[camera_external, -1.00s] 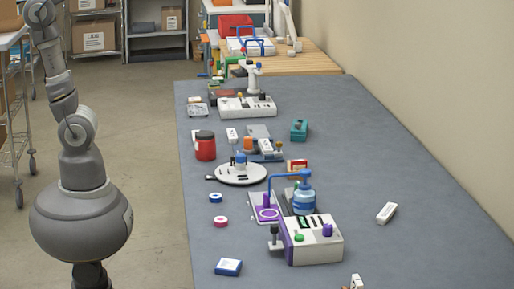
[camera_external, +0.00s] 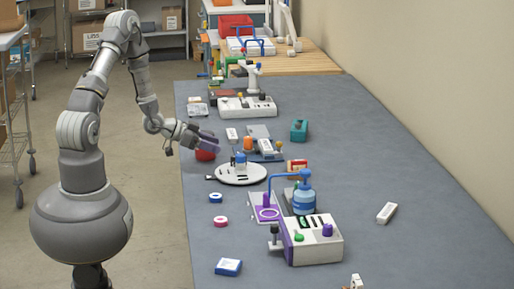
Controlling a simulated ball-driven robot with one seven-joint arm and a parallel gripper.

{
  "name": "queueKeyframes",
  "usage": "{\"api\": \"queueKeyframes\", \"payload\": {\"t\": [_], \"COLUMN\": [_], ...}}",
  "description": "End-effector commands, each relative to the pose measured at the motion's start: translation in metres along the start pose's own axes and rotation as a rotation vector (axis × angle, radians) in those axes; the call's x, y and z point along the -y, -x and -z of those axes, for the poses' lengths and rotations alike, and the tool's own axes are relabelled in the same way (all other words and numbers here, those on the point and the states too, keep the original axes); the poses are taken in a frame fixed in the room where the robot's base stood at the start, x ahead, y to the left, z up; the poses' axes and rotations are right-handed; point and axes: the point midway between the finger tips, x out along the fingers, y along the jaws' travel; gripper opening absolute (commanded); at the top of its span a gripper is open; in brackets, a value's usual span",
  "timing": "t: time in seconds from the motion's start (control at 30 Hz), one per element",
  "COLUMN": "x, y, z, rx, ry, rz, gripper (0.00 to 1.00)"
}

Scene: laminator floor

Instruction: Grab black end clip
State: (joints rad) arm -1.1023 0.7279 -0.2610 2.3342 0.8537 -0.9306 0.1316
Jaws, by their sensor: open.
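My gripper (camera_external: 193,145) is open and hangs over the left edge of the table, in front of the red jar (camera_external: 205,154), partly hiding it. No object shows between its fingers. A small black piece (camera_external: 210,177) sits at the left edge of the round white plate (camera_external: 236,180), below and right of my gripper in the picture. I cannot tell whether this is the end clip or part of the plate. A blue and white piece stands on the plate.
A white and purple machine (camera_external: 318,248) stands nearer the camera on the grey table (camera_external: 400,160). The table's right side is mostly clear.

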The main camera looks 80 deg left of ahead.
Motion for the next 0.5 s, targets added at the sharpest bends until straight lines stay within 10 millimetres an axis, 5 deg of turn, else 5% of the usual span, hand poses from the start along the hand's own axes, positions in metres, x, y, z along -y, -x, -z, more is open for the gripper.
{"api": "queueKeyframes", "payload": {"t": [0.17,0.5], "x": [-0.015,-0.014], "y": [0.006,-0.045], "z": [-0.019,-0.015], "rx": [-0.056,-0.058], "ry": [0.073,0.072], "rz": [-0.032,-0.03], "gripper": [0.47,0.47]}}
